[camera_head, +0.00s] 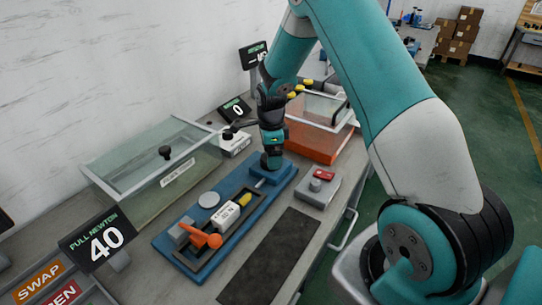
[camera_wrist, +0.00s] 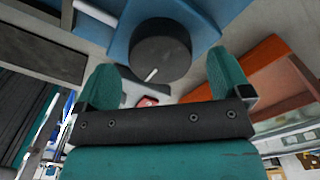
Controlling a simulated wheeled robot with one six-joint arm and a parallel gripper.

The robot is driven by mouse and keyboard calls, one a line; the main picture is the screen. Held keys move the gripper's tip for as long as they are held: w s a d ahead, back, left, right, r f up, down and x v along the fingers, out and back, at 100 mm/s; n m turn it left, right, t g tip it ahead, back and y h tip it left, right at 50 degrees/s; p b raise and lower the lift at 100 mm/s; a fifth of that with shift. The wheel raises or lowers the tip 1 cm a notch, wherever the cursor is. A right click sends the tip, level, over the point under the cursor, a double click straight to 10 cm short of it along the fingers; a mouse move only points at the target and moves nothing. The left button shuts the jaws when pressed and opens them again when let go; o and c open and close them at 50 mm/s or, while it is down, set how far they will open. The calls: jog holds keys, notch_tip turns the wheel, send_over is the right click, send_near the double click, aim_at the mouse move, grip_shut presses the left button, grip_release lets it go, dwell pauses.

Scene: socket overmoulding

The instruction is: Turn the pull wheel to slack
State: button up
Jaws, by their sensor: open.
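The pull wheel (camera_wrist: 160,50) is a dark round knob with a white pointer line, set on the blue base plate (camera_wrist: 200,15) in the wrist view. The pointer aims toward the lower left there. My gripper (camera_wrist: 166,75) is open, with one teal finger on each side of the wheel's near edge. I cannot tell whether the fingers touch it. In the head view my gripper (camera_head: 271,163) points down at the far end of the blue base plate (camera_head: 165,243) and hides the wheel. The pull newton display (camera_head: 105,243) reads 40.
The blue plate carries an orange clamp (camera_head: 203,237), a white labelled block (camera_head: 227,213) and a grey disc (camera_head: 208,199). A grey box with a red button (camera_head: 323,175) stands to the right. A glass-lidded bin (camera_head: 130,175) and an orange bin (camera_head: 315,143) are nearby. Another display (camera_head: 236,108) reads 0.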

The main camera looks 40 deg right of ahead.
jog(key=shift+f, duration=1.15)
jog(key=c, duration=0.9)
